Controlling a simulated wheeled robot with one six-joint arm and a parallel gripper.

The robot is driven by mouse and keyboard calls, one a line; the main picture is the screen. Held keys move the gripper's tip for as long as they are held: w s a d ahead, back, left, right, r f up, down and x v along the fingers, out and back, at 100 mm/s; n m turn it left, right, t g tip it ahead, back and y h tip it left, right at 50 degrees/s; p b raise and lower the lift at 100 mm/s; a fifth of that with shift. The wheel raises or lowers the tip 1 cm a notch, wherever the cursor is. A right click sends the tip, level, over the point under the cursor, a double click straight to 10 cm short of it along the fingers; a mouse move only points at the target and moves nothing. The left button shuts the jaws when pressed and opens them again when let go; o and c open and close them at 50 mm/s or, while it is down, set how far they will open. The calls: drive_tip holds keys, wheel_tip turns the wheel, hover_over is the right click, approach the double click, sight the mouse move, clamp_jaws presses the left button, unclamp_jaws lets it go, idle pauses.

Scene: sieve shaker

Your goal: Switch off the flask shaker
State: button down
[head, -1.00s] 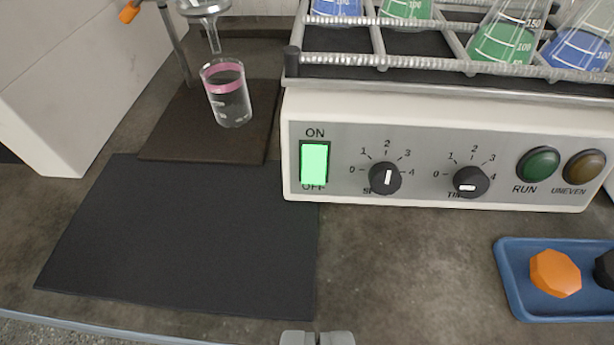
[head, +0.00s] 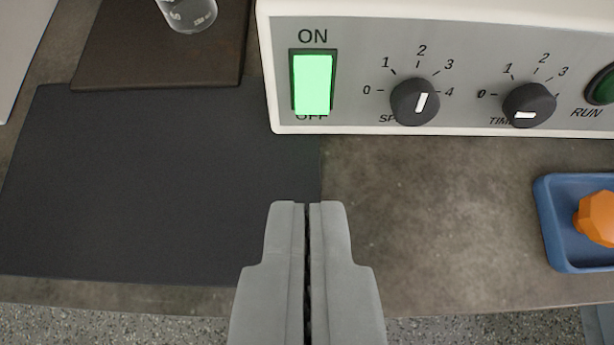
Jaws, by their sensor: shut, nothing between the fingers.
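The flask shaker (head: 350,120) stands at the top of the head view, with its grey front panel facing me. Its rocker switch (head: 312,85) glows bright green, between the ON label above and the partly covered OFF label below. To its right are the black speed knob (head: 414,103) and the black time knob (head: 529,105). My gripper (head: 308,204) is shut and empty. In the picture it lies below the switch, apart from the panel. The flasks on top of the shaker are out of view.
A black mat (head: 150,200) lies at the left. A dark board (head: 160,60) holds a glass beaker (head: 188,12) behind it. A blue tray (head: 557,258) with an orange object (head: 597,218) lies at the right. The bench between mat and tray is clear.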

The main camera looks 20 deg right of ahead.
sight(307, 102)
drive_tip(key=x, duration=1.3)
